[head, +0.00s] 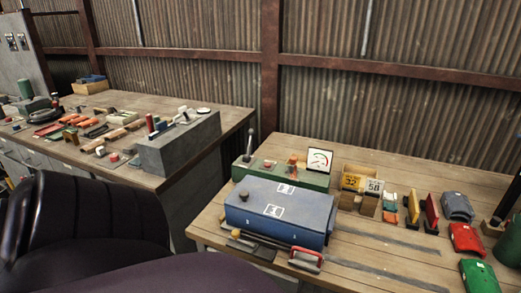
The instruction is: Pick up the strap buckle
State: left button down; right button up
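A small metal piece with a red handle (306,258) lies at the front edge of the right workbench, by the front right corner of a blue case (280,211). It looks like the strap buckle, but it is too small to be sure. Dark flat straps (392,239) run along the bench top to the right of the case. Neither of my grippers shows in the head view.
The right workbench (455,188) also holds a green control box (310,180) with a lever and several red, green and grey items. The left workbench (228,117) carries many small parts and a grey box (178,147). Large dark rounded shapes fill the lower left.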

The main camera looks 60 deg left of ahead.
aim_at(292, 161)
jog(key=u, duration=1.7)
